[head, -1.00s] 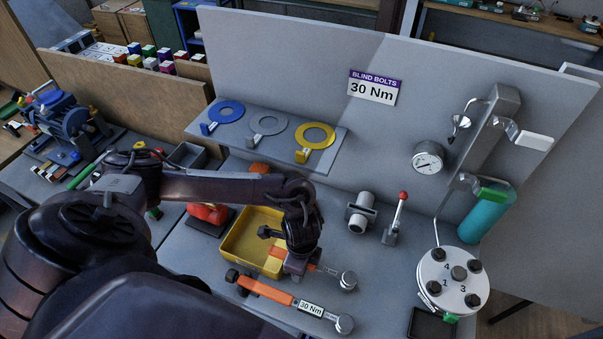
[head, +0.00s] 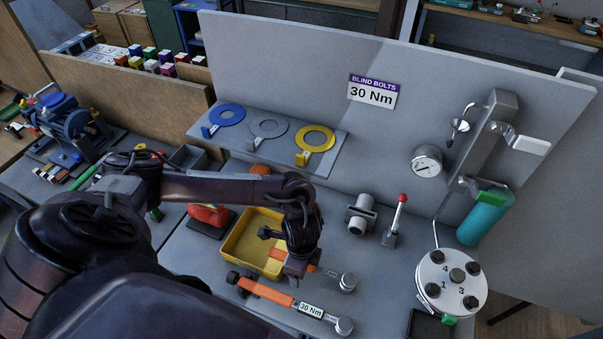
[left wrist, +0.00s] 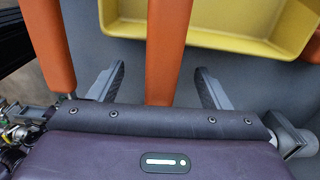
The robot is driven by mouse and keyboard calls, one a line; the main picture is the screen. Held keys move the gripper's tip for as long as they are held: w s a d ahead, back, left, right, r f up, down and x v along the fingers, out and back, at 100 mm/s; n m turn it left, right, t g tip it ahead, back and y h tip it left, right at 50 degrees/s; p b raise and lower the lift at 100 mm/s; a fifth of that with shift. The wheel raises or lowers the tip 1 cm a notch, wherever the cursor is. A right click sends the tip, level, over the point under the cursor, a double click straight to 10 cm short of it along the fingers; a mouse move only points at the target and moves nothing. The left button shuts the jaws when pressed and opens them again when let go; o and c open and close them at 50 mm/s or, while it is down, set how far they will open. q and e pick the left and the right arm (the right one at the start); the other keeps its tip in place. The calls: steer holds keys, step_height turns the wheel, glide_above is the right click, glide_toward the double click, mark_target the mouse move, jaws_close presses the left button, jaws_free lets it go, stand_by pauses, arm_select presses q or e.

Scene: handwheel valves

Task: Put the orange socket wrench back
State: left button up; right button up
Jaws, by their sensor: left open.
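Two orange-handled wrenches lie roughly side by side on the grey bench. The front orange wrench (head: 265,291) carries a "30 Nm" label and has a silver end. The rear orange wrench (head: 276,254) lies by the yellow tray, partly hidden under my left gripper (head: 296,272); its silver end shows to the right. In the left wrist view my left gripper (left wrist: 160,88) is open, its fingers apart on both sides of an orange handle (left wrist: 165,45), with gaps on both sides. Another orange handle (left wrist: 48,40) shows farther left. My right gripper is out of view.
The yellow tray (head: 229,259) stands behind the wrenches. A grey fitting (head: 361,213), a red-knobbed lever (head: 395,222) and a bolted round flange (head: 450,283) are to the right. A backboard (head: 300,60) with a shelf of rings closes off the back.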

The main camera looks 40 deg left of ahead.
arm_select(q)
steer(key=shift+r+p, duration=1.6)
steer(key=shift+p, duration=0.05)
steer(key=shift+r+p, duration=0.45)
steer(key=shift+r, duration=0.5)
step_height(320, 180, up, 7)
steer(key=shift+f, duration=0.1)
steer(key=shift+r, duration=0.55)
steer(key=shift+s, duration=0.15)
